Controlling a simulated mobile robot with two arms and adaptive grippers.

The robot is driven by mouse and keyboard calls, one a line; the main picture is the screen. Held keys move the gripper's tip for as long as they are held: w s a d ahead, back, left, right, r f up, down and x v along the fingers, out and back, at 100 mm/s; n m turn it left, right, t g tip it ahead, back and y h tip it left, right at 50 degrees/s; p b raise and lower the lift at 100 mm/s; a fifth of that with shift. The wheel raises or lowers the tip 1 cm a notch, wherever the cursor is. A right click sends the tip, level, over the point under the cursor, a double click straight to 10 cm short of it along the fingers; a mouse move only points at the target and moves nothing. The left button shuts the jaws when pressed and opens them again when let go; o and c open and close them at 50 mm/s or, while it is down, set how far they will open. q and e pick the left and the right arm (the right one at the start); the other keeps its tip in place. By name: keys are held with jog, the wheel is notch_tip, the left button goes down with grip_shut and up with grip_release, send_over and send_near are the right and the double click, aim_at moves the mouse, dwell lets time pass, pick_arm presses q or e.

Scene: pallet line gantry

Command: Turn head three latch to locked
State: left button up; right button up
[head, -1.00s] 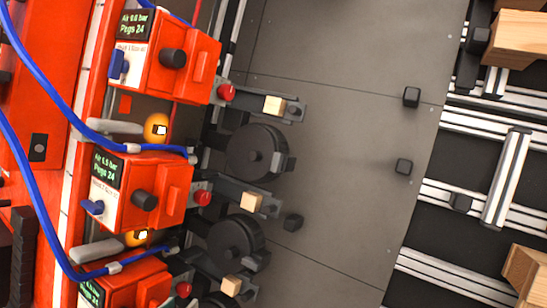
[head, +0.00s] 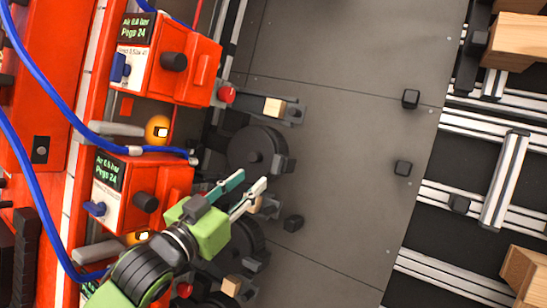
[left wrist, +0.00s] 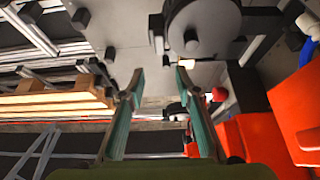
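Red nailing heads stand in a column at the left of the head view. The upper head (head: 185,65) has a blue latch (head: 118,67) standing upright on its side. The middle head (head: 150,188) has a blue latch (head: 95,208) lying more sideways. A lower head is mostly hidden behind my arm. I cannot tell which is head three. My left gripper (head: 252,183) is open and empty, over the area right of the middle head, near a black reel and a small wood block. Its spread fingers also show in the left wrist view (left wrist: 160,80). My right gripper is not in view.
Blue hoses (head: 60,95) loop across the heads. A black round reel (head: 256,150) and a red knob (head: 227,95) stand right of them. The grey plate (head: 340,150) is mostly clear, with small black blocks. Wooden pieces (head: 515,40) and aluminium rails lie at the right.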

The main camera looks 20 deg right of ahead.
aim_at(277, 157)
pick_arm(q)
jog(key=p+x, duration=0.3)
jog(key=x, duration=0.8)
jog(key=shift+w+d, duration=0.1)
grip_shut()
